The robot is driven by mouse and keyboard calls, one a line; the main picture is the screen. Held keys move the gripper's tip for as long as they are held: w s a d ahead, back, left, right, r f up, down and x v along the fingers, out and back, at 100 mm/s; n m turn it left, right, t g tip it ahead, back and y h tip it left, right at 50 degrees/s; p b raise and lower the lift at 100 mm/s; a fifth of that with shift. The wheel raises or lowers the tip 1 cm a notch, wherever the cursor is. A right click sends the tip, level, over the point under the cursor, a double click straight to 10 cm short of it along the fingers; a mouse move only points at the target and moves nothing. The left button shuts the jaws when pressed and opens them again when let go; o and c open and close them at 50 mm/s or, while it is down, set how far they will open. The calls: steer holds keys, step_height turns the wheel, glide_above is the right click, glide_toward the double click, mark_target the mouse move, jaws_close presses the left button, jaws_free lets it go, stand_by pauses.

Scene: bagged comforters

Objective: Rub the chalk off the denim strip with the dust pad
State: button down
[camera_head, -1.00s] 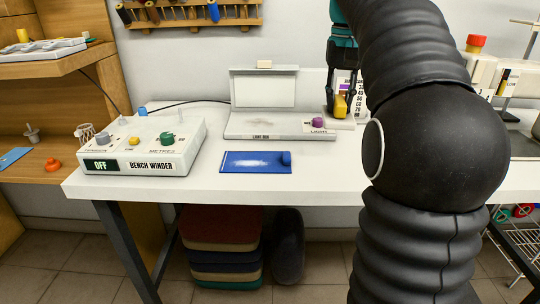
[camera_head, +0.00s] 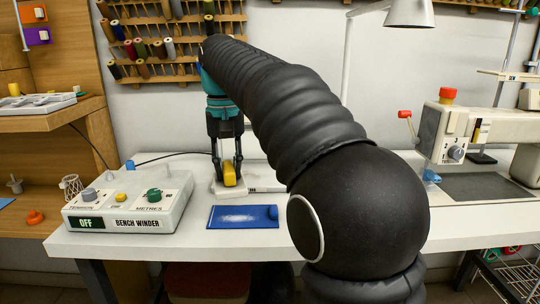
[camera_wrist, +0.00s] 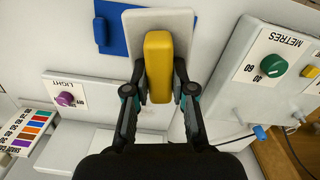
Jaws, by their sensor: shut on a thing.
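My gripper (camera_head: 228,160) is shut on the yellow handle of the dust pad (camera_head: 230,176). In the wrist view my gripper's fingers (camera_wrist: 158,90) press the sides of the yellow handle, which stands on a pale flat base (camera_wrist: 178,22). The blue denim strip (camera_head: 225,223) lies flat on the table in front of the pad, with a whitish chalk smear along its middle. In the wrist view the pad's base covers part of the strip (camera_wrist: 117,42). The pad seems to be held behind the strip in the head view; its height above the table is unclear.
The bench winder (camera_head: 160,205) stands left of the strip. The light box, with a purple knob (camera_wrist: 66,99), lies behind the strip, partly hidden by my arm. A sewing machine (camera_head: 450,130) stands at the right. A thread rack (camera_head: 175,45) hangs on the wall.

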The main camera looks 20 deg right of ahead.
steer(key=shift+a+f, duration=0.25)
steer(key=shift+a, duration=0.85)
steer(key=shift+w+a+f+m, duration=0.1)
steer(key=shift+f+m, duration=0.15)
steer(key=shift+m, duration=0.25)
steer(key=shift+w+f+m, duration=0.15)
steer(key=shift+w+m, duration=0.05)
steer(key=shift+m, duration=0.4)
steer(key=shift+f, duration=2.55)
steer(key=shift+d+f, duration=0.2)
steer(key=shift+d, duration=0.1)
steer(key=d, duration=0.2)
steer(key=s+d+b, duration=0.1)
steer(key=d, duration=0.1)
steer(key=d+b, duration=0.1)
steer(key=shift+s+d, duration=0.35)
steer(key=shift+d, duration=0.05)
steer(key=shift+a+r+p, duration=0.15)
steer(key=shift+a+p, duration=0.1)
steer(key=shift+p, duration=0.05)
steer(key=a, duration=0.1)
steer(key=w+a+p, duration=0.1)
steer(key=a, duration=0.1)
steer(key=shift+a, duration=0.2)
steer(key=shift+w+a, duration=0.2)
steer(key=shift+a, duration=0.4)
steer(key=shift+w+a, duration=0.15)
steer(key=shift+a, duration=0.4)
